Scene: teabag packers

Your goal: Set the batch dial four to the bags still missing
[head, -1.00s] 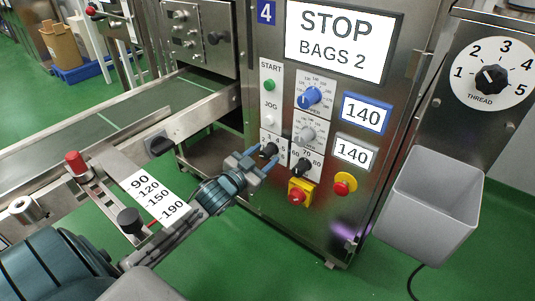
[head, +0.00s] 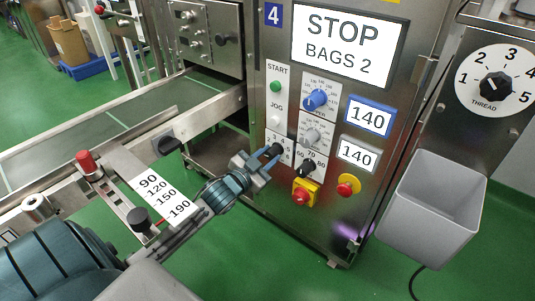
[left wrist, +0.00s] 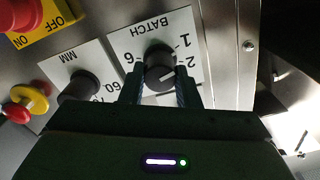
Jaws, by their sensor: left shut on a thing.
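The batch dial (left wrist: 158,58) is a black knob on a white plate marked BATCH, upside down in the left wrist view. The figures 1, 2 and 6 show around it; others are hidden by my gripper. A white pointer line on the knob lies near the 2 side, but its exact setting is hard to read. In the head view my left gripper (head: 262,164) reaches the dial on the front of machine 4; its fingers sit on either side of the knob, shut on it. The screen (head: 346,46) reads STOP, BAGS 2. My right gripper is not in view.
Next to the batch dial is a black MM dial (head: 305,168). Below it is a red knob on yellow (head: 303,192), with a red button (head: 348,186) to the right. A grey bin (head: 432,208) and a THREAD dial (head: 495,86) are at the right.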

